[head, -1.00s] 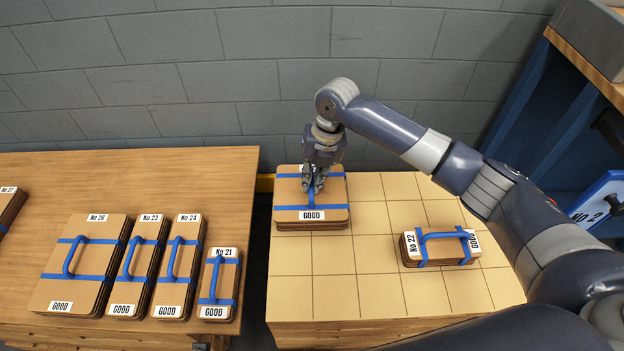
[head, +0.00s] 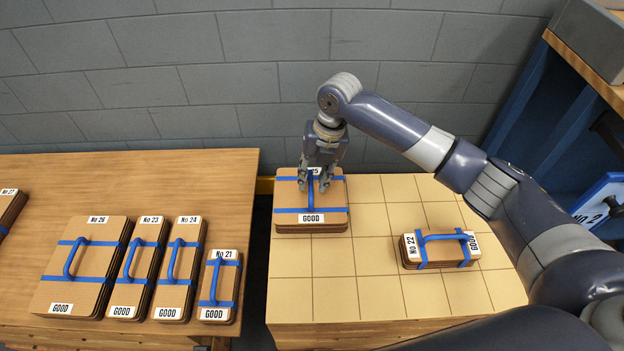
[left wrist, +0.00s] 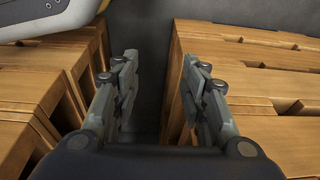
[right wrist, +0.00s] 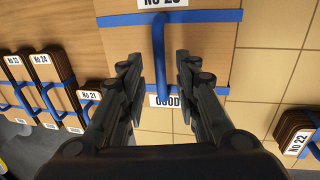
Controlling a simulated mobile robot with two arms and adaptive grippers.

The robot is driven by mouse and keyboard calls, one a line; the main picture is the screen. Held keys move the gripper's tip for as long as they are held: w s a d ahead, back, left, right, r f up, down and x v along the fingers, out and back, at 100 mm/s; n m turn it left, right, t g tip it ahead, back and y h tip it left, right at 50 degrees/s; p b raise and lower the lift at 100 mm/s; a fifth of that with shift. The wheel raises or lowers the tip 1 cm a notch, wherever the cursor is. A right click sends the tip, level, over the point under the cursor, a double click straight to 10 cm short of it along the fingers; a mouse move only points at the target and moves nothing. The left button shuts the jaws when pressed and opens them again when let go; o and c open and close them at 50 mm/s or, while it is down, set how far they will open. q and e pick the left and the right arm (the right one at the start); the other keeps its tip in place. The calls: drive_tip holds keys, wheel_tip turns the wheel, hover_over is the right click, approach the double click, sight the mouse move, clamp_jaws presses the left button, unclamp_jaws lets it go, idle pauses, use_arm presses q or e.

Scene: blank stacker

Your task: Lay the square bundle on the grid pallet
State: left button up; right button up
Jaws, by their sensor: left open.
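A square cardboard bundle (head: 289,200) with blue straps and a blue handle lies flat in the far left corner of the grid pallet (head: 390,290). Its far label is partly hidden; its near label reads GOOD. My right gripper (head: 313,187) is open above this bundle, its fingers spread on either side of the handle. In the right wrist view the handle (right wrist: 158,45) stands between the open fingers (right wrist: 160,70), with gaps on both sides. My left gripper (left wrist: 160,85) is open and empty, between two wooden structures in the left wrist view.
Bundle No 22 (head: 440,257) lies on the pallet's right part. Bundles No 26 (head: 92,260), No 23, No 24 and No 21 (head: 227,270) stand on the wooden table (head: 200,165) at left. A narrow gap separates table and pallet; a grey wall stands behind.

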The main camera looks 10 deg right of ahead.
sight(321, 194)
use_arm(q)
drive_tip(key=s+f, duration=0.1)
drive_tip(key=s+f+p, duration=0.1)
drive_tip(key=f, duration=0.1)
drive_tip(key=s+f, duration=0.1)
drive_tip(key=shift+s+a+f, duration=0.1)
drive_tip(key=shift+a+f, duration=0.1)
drive_tip(key=shift+f, duration=0.2)
use_arm(e)
wheel_tip(321, 194, up, 10)
drive_tip(key=d, duration=0.2)
drive_tip(key=shift+s, duration=0.2)
